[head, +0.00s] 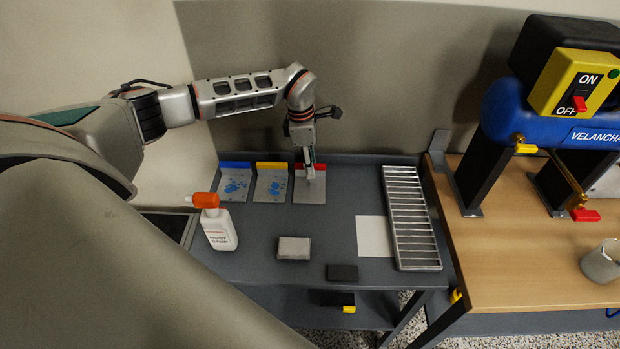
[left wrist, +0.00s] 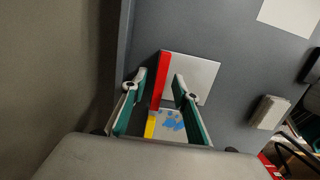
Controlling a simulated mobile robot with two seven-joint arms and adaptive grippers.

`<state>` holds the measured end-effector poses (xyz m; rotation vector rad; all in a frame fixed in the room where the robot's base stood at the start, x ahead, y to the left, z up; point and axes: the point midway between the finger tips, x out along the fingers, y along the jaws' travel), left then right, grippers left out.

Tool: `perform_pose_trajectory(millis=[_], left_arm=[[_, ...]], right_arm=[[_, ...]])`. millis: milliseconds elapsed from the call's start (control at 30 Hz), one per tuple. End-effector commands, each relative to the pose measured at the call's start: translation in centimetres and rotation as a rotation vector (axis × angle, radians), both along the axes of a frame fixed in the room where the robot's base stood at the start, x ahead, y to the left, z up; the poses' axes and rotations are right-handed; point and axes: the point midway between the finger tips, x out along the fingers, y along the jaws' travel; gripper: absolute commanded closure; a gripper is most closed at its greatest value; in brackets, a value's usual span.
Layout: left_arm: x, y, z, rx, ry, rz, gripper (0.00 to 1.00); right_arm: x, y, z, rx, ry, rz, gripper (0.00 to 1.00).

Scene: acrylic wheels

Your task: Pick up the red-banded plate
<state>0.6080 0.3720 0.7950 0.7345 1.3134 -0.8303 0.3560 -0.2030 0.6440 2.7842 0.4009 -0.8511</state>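The red-banded plate (head: 311,194) lies on the grey table at the right end of a row of three plates, its red band along the back edge. My left gripper (head: 309,174) points down over its back part and hides some of the band. In the left wrist view the plate (left wrist: 200,72) looks plain grey, and its red band runs between the two fingers of the gripper (left wrist: 160,86). The fingers are apart with nothing clamped. Whether they touch the plate I cannot tell. My right gripper is not in view.
A yellow-banded plate (head: 271,187) and a blue-banded plate (head: 235,186), both with blue smears, lie to the left. A spray bottle (head: 219,231), a grey block (head: 294,248), a dark block (head: 343,273), a white sheet (head: 372,238) and a slotted rack (head: 410,220) share the table.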

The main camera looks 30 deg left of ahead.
Motion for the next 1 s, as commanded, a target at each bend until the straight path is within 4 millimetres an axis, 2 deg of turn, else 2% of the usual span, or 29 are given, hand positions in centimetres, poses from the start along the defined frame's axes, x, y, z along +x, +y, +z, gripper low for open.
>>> perform_pose_trajectory(millis=[133, 1000], left_arm=[[0.06, -0.01, -0.69, 0.0, -0.001, 0.001, 0.71], [0.07, -0.03, -1.17, 0.001, -0.001, 0.0, 0.71]], right_arm=[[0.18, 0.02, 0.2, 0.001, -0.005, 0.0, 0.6], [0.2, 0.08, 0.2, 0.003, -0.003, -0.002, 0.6]])
